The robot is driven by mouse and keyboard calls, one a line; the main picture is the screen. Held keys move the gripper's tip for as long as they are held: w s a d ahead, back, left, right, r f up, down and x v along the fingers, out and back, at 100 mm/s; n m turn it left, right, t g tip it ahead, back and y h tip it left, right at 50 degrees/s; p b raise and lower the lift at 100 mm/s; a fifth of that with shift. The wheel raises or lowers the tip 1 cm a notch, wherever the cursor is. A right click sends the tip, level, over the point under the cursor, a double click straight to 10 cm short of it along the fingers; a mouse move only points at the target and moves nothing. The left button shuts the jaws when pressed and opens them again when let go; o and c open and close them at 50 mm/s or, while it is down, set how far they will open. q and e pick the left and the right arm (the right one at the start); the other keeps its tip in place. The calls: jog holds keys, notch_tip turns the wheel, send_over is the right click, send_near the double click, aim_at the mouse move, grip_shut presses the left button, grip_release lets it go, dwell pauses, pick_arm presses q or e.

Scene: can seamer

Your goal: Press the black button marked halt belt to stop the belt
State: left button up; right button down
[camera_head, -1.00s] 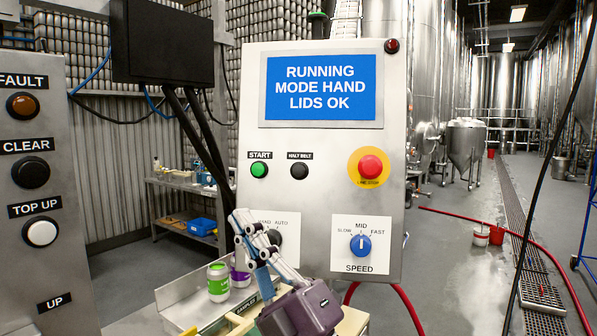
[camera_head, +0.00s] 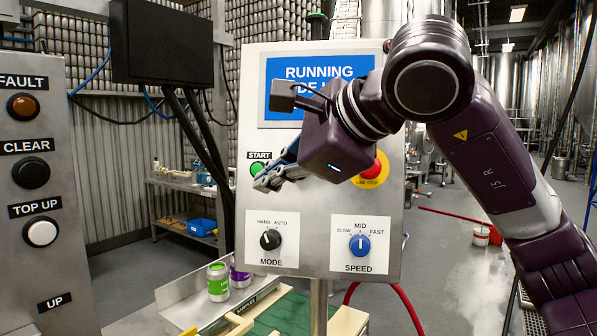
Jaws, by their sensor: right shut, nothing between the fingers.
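The grey control panel (camera_head: 320,205) stands upright in the middle. The black halt belt button and its label, seen a second ago right of the green start button (camera_head: 256,168), are now hidden behind my right gripper (camera_head: 262,184). That gripper is shut and empty, its fingertips pointing left and down in front of the panel, just below the start button. I cannot tell whether it touches the panel. My right arm also covers part of the blue screen (camera_head: 300,72), where "RUNNING" still reads. My left gripper is not in view.
A red stop button on a yellow ring (camera_head: 372,172) is partly behind my right wrist. The mode knob (camera_head: 270,239) and blue speed knob (camera_head: 360,244) sit lower on the panel. Another button panel (camera_head: 55,270) stands at left. Green and purple cans (camera_head: 218,283) stand below.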

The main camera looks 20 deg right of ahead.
jog(key=d, duration=0.1)
jog(key=d+r+h, duration=0.1)
jog(key=shift+w+d+r+m+t, duration=0.1)
jog(key=shift+d+r+m+t, duration=0.2)
jog(key=shift+d, duration=0.1)
jog(key=shift+f, duration=0.1)
jog(key=w+d+f+p, duration=0.1)
jog(key=w+d, duration=0.3)
jog(key=w, duration=0.3)
jog(key=shift+w+f, duration=0.25)
jog(key=shift+w, duration=0.1)
dwell(1.2)
jog(key=shift+w+d+p, duration=0.2)
jog(key=shift+w+p, duration=0.1)
jog(key=shift+p, duration=0.05)
jog(key=shift+w+d+f, duration=0.1)
jog(key=shift+w+d, duration=0.1)
jog(key=shift+w, duration=0.2)
dwell(0.6)
dwell(0.4)
jog(key=shift+s+a, duration=0.4)
jog(key=shift+s, duration=0.35)
